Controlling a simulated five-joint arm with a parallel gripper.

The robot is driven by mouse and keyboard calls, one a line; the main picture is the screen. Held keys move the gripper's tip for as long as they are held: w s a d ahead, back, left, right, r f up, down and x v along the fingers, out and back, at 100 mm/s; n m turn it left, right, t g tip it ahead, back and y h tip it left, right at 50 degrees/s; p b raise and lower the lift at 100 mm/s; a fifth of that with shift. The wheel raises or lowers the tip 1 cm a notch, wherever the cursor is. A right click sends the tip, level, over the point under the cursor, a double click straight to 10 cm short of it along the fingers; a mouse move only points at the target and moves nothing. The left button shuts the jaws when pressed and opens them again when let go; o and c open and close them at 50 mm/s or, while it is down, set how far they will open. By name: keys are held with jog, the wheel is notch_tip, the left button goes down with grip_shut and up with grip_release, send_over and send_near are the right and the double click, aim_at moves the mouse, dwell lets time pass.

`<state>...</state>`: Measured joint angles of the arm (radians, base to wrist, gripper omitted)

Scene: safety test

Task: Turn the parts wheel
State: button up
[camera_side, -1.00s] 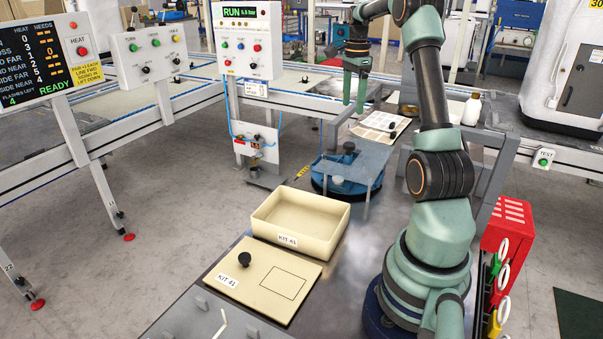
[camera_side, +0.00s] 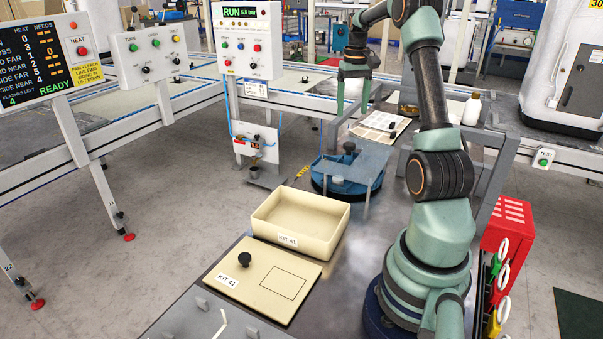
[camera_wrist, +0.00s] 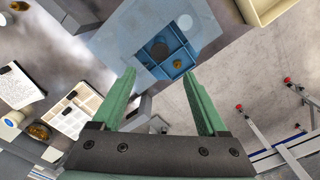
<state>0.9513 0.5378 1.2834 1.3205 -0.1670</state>
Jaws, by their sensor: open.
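The parts wheel is a blue round tray (camera_side: 320,183), low on the bench under a flat grey, see-through-looking cover (camera_side: 368,160). A dark knob (camera_side: 349,147) and a pale round piece (camera_side: 337,180) show at it. In the wrist view, an opening in the cover shows blue compartments (camera_wrist: 160,55), one with a small brass-coloured part (camera_wrist: 178,64). Most of the wheel is hidden by the cover. My gripper (camera_side: 353,108) is open and empty, pointing down, above and behind the wheel in the side view. Its fingers (camera_wrist: 160,74) are apart and touch nothing.
An open cream kit box (camera_side: 300,222) and a kit lid with a black knob (camera_side: 262,280) lie in front. Printed sheets (camera_side: 380,124) and a white bottle (camera_side: 472,109) are behind right. Control panels and conveyor rails stand left. A red lock box (camera_side: 507,228) is beside my base.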

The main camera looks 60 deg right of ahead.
aim_at(349, 144)
notch_tip(349, 144, down, 11)
jog(key=shift+r, duration=0.2)
dwell(0.3)
grip_shut()
jog(key=shift+r, duration=0.1)
dwell(1.2)
